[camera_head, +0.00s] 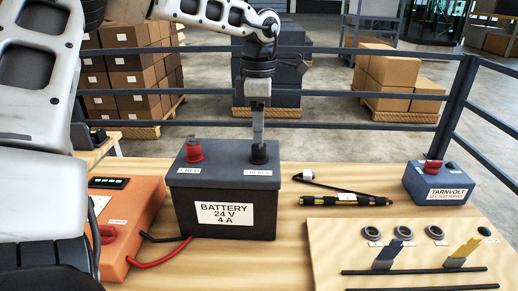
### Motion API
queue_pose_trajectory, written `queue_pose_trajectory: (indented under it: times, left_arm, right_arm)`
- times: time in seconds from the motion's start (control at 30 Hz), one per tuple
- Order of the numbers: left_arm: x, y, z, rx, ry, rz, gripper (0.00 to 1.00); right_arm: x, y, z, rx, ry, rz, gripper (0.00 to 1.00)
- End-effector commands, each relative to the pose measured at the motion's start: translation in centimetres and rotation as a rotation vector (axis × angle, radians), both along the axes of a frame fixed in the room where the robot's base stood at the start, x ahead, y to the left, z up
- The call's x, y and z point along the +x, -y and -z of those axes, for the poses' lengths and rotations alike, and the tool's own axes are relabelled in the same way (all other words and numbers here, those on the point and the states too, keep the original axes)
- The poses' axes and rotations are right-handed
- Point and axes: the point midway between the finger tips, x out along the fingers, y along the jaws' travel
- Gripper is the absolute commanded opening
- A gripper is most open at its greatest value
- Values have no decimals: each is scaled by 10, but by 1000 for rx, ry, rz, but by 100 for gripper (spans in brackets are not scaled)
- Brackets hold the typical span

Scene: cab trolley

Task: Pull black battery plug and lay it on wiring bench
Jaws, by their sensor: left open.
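The black battery plug (259,157) stands on the right terminal of the dark battery box (222,205), labelled 24 V 4 A. My left gripper (259,138) points straight down, directly above the plug. Its jaws are open, seen edge-on, with the tips at or just above the plug's top. I cannot tell if they touch it. A red plug (194,150) sits on the left terminal. The wooden wiring bench (300,240) carries the battery. My right gripper is not in view.
An orange charger box (135,215) stands left of the battery, with red and black leads between. A multi-coloured probe (345,200), a blue-grey Tarnvolt box (440,184) and a switch panel (330,262) lie to the right. A railing (340,127) runs behind the bench.

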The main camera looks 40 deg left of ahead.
Motion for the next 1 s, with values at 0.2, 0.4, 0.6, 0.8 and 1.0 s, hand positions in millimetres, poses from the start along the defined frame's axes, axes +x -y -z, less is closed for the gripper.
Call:
queue_pose_trajectory:
  times: [0.2, 0.4, 0.6, 0.8, 1.0]
  left_arm:
    - [0, 0, 36, 1, 1, -1, 54]
    - [0, 0, 50, 0, 0, -1, 54]
    - [0, 0, 52, 0, 0, -1, 54]
    - [0, 0, 51, 0, 0, -1, 54]
    - [0, 0, 51, 0, 0, -1, 54]
  right_arm:
    - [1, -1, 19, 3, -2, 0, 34]
    - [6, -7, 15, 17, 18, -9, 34]
    - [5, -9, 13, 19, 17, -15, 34]
    - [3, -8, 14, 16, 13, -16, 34]
    - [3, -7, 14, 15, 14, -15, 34]
